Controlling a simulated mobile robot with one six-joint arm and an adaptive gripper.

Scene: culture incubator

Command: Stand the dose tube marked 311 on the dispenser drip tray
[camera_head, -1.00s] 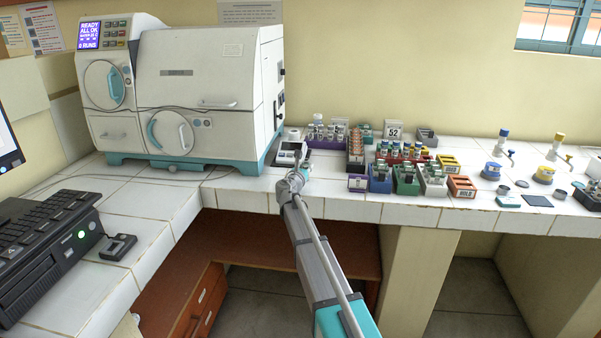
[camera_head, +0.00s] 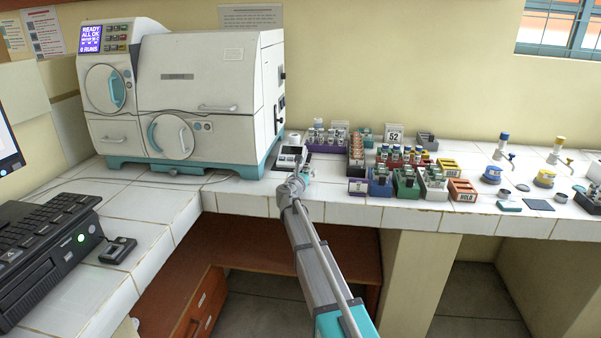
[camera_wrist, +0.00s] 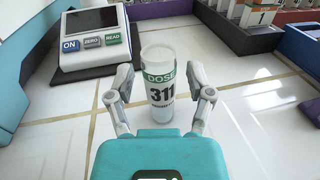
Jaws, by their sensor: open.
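The dose tube marked 311 (camera_wrist: 159,110) is white with a green DOSE band, and stands upright on the white tiles in the wrist view. My gripper (camera_wrist: 160,76) is open, with one finger on each side of the tube; I cannot tell whether either finger touches it. In the head view my gripper (camera_head: 299,180) is at the counter's front edge, and the tube cannot be made out there. Blue (camera_head: 491,173) and yellow (camera_head: 544,178) dispenser-like devices stand far right. Which part there is the drip tray cannot be told.
A balance with ON, ZERO and READ buttons (camera_wrist: 92,40) stands just behind the tube to the left; it also shows in the head view (camera_head: 291,156). Racks of vials (camera_head: 405,181) crowd the counter to the right. A large white incubator (camera_head: 205,95) stands at the left.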

